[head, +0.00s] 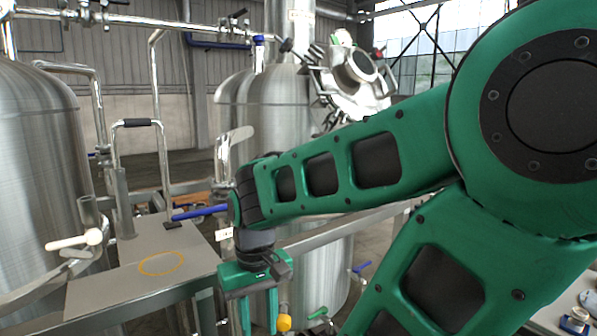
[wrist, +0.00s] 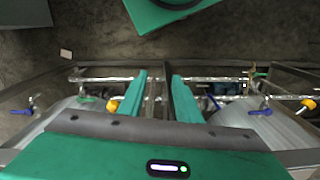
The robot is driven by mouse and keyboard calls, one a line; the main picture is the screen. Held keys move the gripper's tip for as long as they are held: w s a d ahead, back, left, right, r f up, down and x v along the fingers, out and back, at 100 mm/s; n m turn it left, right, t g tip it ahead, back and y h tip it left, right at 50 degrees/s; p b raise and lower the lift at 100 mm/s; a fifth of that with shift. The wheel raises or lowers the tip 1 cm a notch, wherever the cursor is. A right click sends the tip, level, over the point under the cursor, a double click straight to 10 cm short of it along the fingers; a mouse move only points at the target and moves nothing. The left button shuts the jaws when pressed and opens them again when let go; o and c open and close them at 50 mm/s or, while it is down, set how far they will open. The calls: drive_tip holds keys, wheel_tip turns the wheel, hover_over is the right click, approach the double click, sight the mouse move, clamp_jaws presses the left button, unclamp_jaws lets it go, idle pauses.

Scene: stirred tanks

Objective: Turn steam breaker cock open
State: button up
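My gripper (head: 258,318) hangs down at the bottom middle of the head view, beside the steel tank (head: 325,245). In the wrist view my gripper (wrist: 160,82) shows two green fingers held apart with nothing between them. No label marks the steam breaker cock, so I cannot tell which handle it is. A yellow knob (head: 284,322) and a green lever (head: 318,312) show just right of the fingers. The wrist view shows a yellow knob (wrist: 112,105) and a green lever (wrist: 88,99) left of the fingers, and a blue lever (wrist: 214,103) to the right.
A grey platform (head: 110,285) with an orange ring mark (head: 162,263) lies left of the gripper. A steel rail (head: 340,230) runs behind the arm. Pipes (wrist: 215,79) cross the wrist view beyond the fingers. Another tank (head: 35,150) stands at the left.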

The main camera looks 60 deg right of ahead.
drive_tip(key=shift+d, duration=0.1)
drive_tip(key=w+d+r+m+h, duration=0.1)
drive_tip(key=w+d+r+m, duration=0.2)
drive_tip(key=d+r+m, duration=0.2)
drive_tip(key=w+d+r+m+h, duration=0.2)
drive_tip(key=w+d+r+m, duration=0.2)
drive_tip(key=d+r, duration=0.8)
drive_tip(key=w+d+r+m+h, duration=0.2)
drive_tip(key=w+d+r+m, duration=0.2)
drive_tip(key=r, duration=1.1)
drive_tip(key=d+m, duration=0.3)
drive_tip(key=d, duration=0.1)
drive_tip(key=shift+w+d+r+m, duration=0.2)
drive_tip(key=shift+w+r+m, duration=0.05)
drive_tip(key=shift+m, duration=0.05)
